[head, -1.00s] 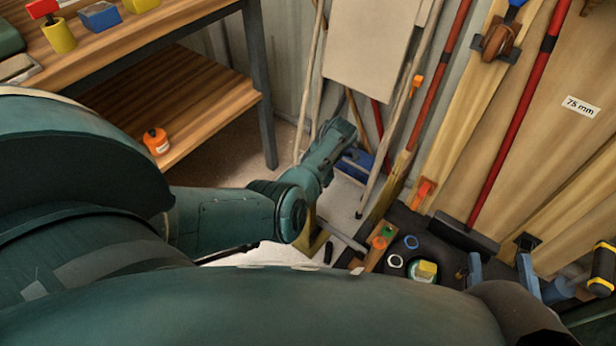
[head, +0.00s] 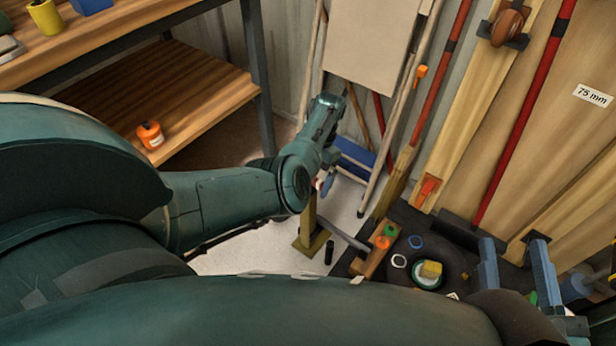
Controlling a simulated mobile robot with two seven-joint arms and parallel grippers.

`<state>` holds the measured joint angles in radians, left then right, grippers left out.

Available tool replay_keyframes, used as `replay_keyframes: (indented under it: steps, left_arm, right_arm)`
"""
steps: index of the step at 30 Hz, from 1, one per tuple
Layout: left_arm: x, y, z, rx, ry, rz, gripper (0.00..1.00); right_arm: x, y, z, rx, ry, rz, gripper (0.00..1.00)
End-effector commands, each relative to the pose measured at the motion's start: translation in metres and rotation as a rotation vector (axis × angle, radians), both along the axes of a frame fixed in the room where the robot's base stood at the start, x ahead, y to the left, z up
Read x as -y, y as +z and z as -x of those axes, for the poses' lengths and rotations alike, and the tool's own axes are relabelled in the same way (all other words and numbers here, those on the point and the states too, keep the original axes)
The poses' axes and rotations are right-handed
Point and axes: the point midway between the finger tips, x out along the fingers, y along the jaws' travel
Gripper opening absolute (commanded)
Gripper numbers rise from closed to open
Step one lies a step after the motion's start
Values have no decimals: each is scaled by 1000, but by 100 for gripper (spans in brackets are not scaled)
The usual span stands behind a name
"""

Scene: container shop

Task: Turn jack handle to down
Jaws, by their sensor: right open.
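A wooden workbench with a lower shelf (head: 200,105) stands at the left, an orange pot (head: 150,135) on it. Boards and red poles (head: 525,110) lean on the right wall. A dark base (head: 455,260) with small parts is at lower right. Pale floor (head: 255,258) shows around the post.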

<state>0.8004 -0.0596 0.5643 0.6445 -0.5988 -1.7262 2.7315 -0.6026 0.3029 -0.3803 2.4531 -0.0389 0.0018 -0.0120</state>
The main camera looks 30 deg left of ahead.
Motion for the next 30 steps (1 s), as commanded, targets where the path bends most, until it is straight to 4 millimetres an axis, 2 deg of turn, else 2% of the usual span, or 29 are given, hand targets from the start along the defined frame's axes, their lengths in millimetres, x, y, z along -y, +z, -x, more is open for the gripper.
replay_keyframes:
  steps: [7,20,21,23,30]
  left_arm:
    - [0,0,0,0,63,0,71]
    - [0,0,0,1,74,1,72]
    - [0,0,0,1,74,1,95]
    - [0,0,0,1,74,0,100]
    - [0,1,-1,1,70,0,100]
  right_arm:
    - [-1,1,-1,5,6,-2,46]
    - [-1,3,0,9,8,-5,46]
    - [-1,3,0,9,8,-6,46]
    - [-1,3,0,9,7,-6,46]
    - [-1,1,1,3,8,-7,46]
